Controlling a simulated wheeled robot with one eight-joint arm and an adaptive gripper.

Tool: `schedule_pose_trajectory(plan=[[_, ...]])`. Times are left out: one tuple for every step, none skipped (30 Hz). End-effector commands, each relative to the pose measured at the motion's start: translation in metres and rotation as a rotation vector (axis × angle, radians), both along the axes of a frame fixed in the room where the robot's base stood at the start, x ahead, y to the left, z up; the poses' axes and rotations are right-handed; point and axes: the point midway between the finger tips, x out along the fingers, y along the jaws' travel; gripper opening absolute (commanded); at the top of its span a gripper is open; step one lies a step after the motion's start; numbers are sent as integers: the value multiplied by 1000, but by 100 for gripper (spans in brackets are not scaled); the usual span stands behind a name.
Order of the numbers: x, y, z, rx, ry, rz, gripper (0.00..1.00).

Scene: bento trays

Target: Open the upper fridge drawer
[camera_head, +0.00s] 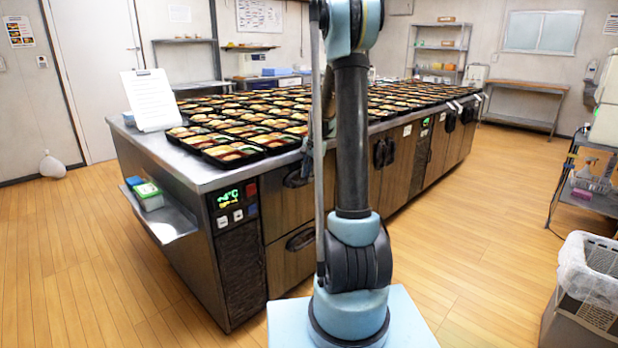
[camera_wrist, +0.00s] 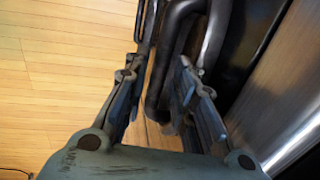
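The fridge counter has an upper drawer (camera_head: 284,210) with a dark curved handle (camera_head: 294,180); its front looks flush with the counter, so it appears closed. My arm hides the right part of this drawer and most of my gripper in the head view. In the wrist view, my gripper (camera_wrist: 160,78) has its two fingers apart. A dark curved handle (camera_wrist: 168,62) lies between or just beyond the fingers; I cannot tell whether either finger touches it.
A lower drawer with a similar handle (camera_head: 301,239) is below. Black bento trays (camera_head: 235,153) cover the countertop. A control panel (camera_head: 231,201) is left of the drawers. A bin (camera_head: 590,285) stands at the right. The wooden floor (camera_head: 490,235) between is clear.

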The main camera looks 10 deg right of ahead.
Motion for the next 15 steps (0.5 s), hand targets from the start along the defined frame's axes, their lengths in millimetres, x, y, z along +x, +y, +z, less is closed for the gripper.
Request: schedule_pose_trajectory(plan=[[1, 1, -4, 0, 0, 0, 25], [1, 1, -5, 0, 0, 0, 25], [1, 1, -7, 0, 0, 0, 25], [1, 1, -8, 0, 0, 0, 25], [2, 1, -9, 0, 0, 0, 25], [1, 1, -10, 0, 0, 0, 25], [2, 1, -10, 0, 0, 0, 25], [2, 1, -10, 0, 0, 0, 25], [2, 1, -10, 0, 0, 0, 25], [2, 1, -10, 0, 0, 0, 25], [2, 1, -10, 0, 0, 0, 25], [2, 1, -10, 0, 0, 0, 25], [2, 1, -10, 0, 0, 0, 25], [1, 1, -10, 0, 0, 0, 22], [1, 1, -10, 0, 0, 0, 13]])
